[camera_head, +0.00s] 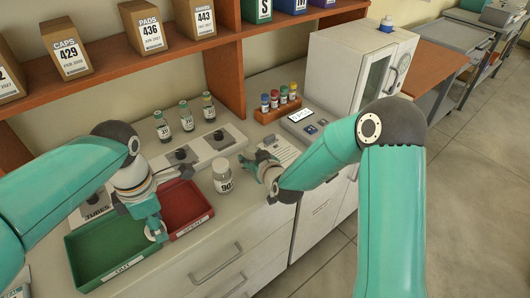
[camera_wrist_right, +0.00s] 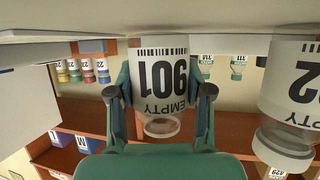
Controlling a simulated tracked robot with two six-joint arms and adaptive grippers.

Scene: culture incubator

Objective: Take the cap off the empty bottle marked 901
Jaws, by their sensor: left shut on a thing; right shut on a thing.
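The bottle marked 901 EMPTY (camera_wrist_right: 160,82) fills the middle of the right wrist view, which shows it upside down. Its clear neck is bare, with no cap on it. My right gripper (camera_wrist_right: 160,100) is shut on its body, a finger on each side. In the head view my right gripper (camera_head: 258,166) is low over the counter and largely hides that bottle. My left gripper (camera_head: 156,229) is shut on a small white cap (camera_head: 157,234), above the front edge between the green tray (camera_head: 88,278) and the red tray (camera_head: 203,229).
A capped bottle (camera_head: 222,177), its label partly readable as 90, stands left of my right gripper; a capped bottle (camera_wrist_right: 290,90) is close beside 901 in the wrist view. Behind are small vials (camera_head: 185,116), a vial rack (camera_head: 280,108) and a white incubator (camera_head: 350,70).

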